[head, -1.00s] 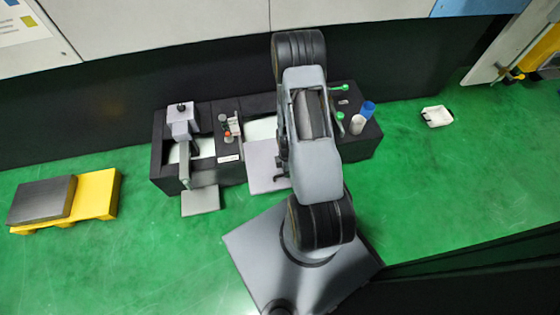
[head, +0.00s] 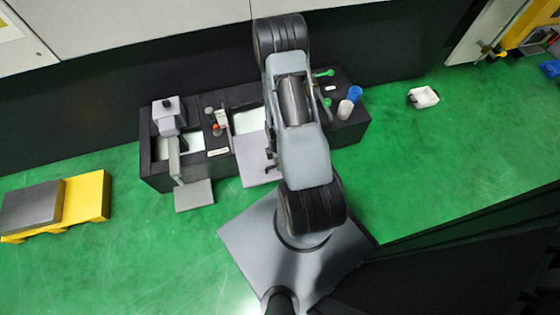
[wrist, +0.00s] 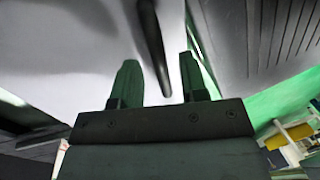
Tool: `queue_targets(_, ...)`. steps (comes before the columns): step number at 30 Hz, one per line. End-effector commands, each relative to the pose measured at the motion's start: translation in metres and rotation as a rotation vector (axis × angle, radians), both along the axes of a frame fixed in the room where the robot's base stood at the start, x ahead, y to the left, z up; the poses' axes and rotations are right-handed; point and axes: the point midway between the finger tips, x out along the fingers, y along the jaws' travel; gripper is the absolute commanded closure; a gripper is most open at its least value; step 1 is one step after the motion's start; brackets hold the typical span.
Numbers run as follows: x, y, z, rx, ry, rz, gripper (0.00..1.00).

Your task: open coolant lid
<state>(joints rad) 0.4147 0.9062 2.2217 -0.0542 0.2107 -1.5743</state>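In the wrist view, my gripper (wrist: 158,85) is open, its two dark fingers spread apart. A dark bar (wrist: 152,50), like a handle, runs down between the fingers, with a gap visible on both sides. Behind it is a pale grey surface (wrist: 85,45); I cannot tell for sure that this is the coolant lid. In the head view, a grey flat panel (head: 255,165) lies at the front of the black machine bench (head: 155,182), beside a pale opening (head: 247,121). My arm covers the bench right of this panel and hides my gripper there.
A grey fixture (head: 168,117) stands on the bench's left part. White (head: 345,110) and blue (head: 355,93) cylinders and green-ended levers (head: 323,73) are at its right. A yellow pallet (head: 91,197) lies far left, a white tray (head: 424,97) right.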

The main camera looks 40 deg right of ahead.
Motion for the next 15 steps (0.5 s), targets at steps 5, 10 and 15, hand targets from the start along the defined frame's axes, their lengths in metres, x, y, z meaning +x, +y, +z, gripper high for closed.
queue_targets(5, 0.003, -0.001, 0.017, -0.001, -0.002, 0.0, 0.6)
queue_targets(10, 0.01, -0.004, 0.051, -0.002, -0.006, 0.0, 0.6)
queue_targets(15, 0.016, -0.006, 0.086, -0.001, -0.004, 0.0, 0.6)
